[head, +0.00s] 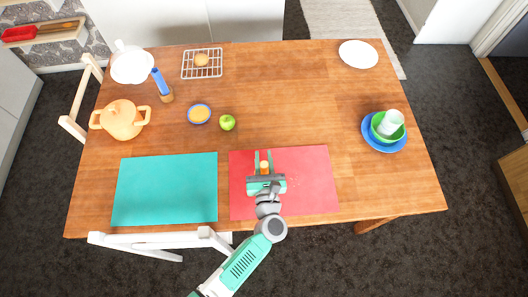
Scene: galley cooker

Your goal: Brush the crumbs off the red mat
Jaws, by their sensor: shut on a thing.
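The red mat (312,170) lies flat near the front edge of the wooden table, to the right of a teal mat. My gripper (264,158) is over the left part of the red mat, its fingers pointing to the far side. It is shut on a small orange-brown thing (264,167) that shows between the fingers. I cannot tell for sure whether this is a brush. My gripper and arm hide part of the mat. A few faint pale specks show on the mat beside my gripper, too small to make out as crumbs.
The teal mat (166,188) is bare. A green apple (228,122) and a small blue-rimmed bowl (199,114) stand beyond the mats. An orange pot (123,120) is at left, stacked blue and green dishes (370,140) at right. The table's middle is clear.

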